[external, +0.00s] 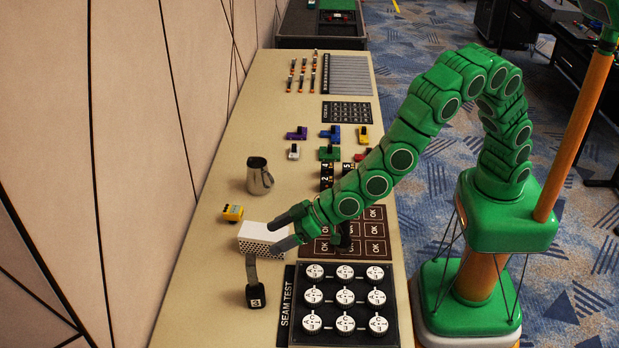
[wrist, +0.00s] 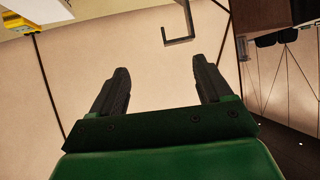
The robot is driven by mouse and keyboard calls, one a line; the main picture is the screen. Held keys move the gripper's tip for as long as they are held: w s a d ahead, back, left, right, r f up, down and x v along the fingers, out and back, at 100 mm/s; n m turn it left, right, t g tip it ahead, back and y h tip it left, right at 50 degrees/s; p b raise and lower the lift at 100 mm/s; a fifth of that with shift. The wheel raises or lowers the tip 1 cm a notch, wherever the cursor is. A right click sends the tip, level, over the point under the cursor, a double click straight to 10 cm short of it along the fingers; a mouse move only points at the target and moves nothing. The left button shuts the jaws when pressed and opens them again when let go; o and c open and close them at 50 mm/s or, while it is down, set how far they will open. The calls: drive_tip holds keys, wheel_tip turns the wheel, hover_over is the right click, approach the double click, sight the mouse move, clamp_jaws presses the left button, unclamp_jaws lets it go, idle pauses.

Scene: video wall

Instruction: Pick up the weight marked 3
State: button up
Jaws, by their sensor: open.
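A small black weight (external: 256,299) with a pale mark that looks like a 3 stands on the tabletop in the external view. A grey strap-like piece (external: 251,268) rises from it toward the white box. My gripper (external: 271,238) is open and empty, with its fingers beside or over the white perforated box (external: 259,232), behind the weight. I cannot tell whether they touch the box. In the wrist view my gripper's fingers (wrist: 160,68) are spread with nothing between them.
A grey metal mug (external: 258,176) and a yellow item (external: 233,212) stand behind the box. A black tray (external: 382,330) with white round pieces, labelled SEAM TEST, lies to the weight's right. Numbered black blocks (external: 326,176) stand farther back. The left wall (external: 110,150) borders the table. Its front-left area is clear.

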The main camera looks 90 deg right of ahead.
sight(251, 261)
drive_tip(key=shift+t, duration=0.7)
drive_tip(key=a+f, duration=0.1)
drive_tip(key=w+a+f, duration=0.1)
drive_tip(key=a, duration=0.1)
drive_tip(key=shift+w+a+f, duration=0.3)
drive_tip(key=shift+a+f, duration=0.05)
drive_tip(key=shift+f, duration=0.05)
drive_tip(key=shift+x, duration=3.9)
drive_tip(key=shift+d+f, duration=0.1)
drive_tip(key=shift+d, duration=0.05)
drive_tip(key=shift+c, duration=0.2)
clamp_jaws()
